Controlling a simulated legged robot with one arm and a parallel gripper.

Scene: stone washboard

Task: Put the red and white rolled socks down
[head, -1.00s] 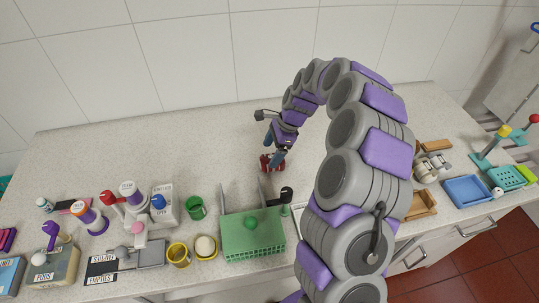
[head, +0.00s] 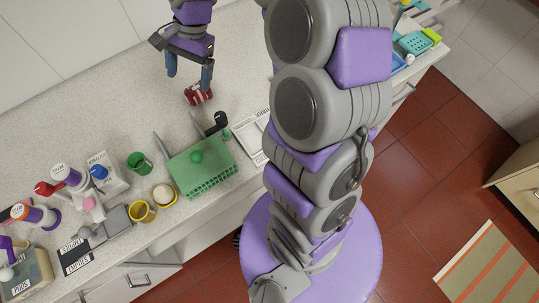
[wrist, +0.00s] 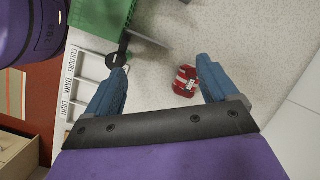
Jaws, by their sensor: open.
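The red and white rolled socks (head: 198,95) lie on the speckled stone counter, behind the green rack. They also show in the wrist view (wrist: 186,81), resting on the counter beyond my fingertips and nearer the right finger. My gripper (head: 190,80) is above and just behind the socks, its two blue fingers spread wide. In the wrist view my gripper (wrist: 160,82) is open, with nothing held between its fingers. I cannot tell from the wrist view whether the right finger touches the socks.
A green rack (head: 200,168) stands in front of the socks, with a labelled sorting tray (head: 250,135) to its right. A green cup (head: 139,163) and yellow cups (head: 143,211) stand left. The counter (head: 110,95) behind and left of the socks is clear.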

